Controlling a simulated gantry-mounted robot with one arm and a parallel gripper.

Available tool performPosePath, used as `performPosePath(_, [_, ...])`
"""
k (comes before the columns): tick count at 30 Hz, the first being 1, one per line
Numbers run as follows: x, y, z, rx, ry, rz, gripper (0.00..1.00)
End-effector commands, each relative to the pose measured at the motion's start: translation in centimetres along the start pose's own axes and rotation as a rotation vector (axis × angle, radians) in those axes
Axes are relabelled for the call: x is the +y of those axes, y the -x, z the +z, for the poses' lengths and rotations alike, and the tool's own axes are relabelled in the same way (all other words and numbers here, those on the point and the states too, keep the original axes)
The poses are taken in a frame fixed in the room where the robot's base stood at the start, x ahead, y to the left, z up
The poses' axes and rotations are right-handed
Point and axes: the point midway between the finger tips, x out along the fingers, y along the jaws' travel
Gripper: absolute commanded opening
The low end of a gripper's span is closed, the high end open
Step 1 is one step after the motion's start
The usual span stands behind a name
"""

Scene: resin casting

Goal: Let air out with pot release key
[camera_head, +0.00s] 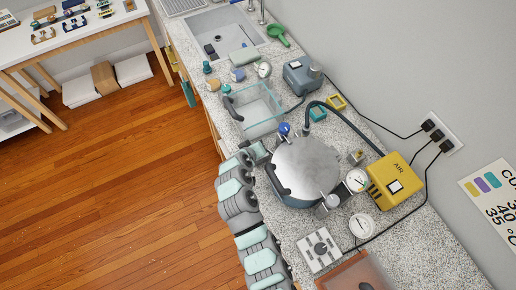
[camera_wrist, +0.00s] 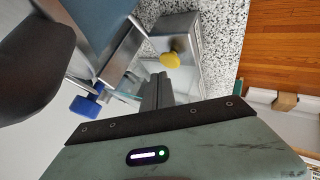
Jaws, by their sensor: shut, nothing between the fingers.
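The pressure pot (camera_head: 306,170) has a round silver lid and a blue-grey body and stands on the speckled counter; its body fills the upper left of the wrist view (camera_wrist: 100,18). A small blue piece (camera_head: 284,128) sits at the pot's far-left rim; a blue block on a thin metal stem (camera_wrist: 86,106) shows in the wrist view, probably the release key. My gripper (camera_head: 262,150) is at the pot's left side, beside the black handle (camera_head: 277,182). In the wrist view its fingers (camera_wrist: 158,82) are together and empty, to the right of the blue block and apart from it.
A metal block with a yellow knob (camera_wrist: 171,60) is just beyond my fingertips. A clear tank (camera_head: 255,108) stands behind the pot. A black hose (camera_head: 345,120) arches to the yellow AIR box (camera_head: 395,180). Gauges (camera_head: 357,180) crowd the pot's right side.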

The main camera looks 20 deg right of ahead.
Motion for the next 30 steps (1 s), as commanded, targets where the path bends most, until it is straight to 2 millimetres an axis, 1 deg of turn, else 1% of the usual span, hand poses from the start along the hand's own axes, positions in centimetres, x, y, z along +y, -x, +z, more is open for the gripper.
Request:
performPosePath(10, [-0.03, -0.04, 0.03, 0.000, 0.000, 0.000, 0.00])
performPosePath(18, [-0.48, -0.66, 0.47, 0.000, 0.000, 0.000, 0.00])
performPosePath(30, [-0.46, -0.63, 0.45, 0.000, 0.000, 0.000, 0.00])
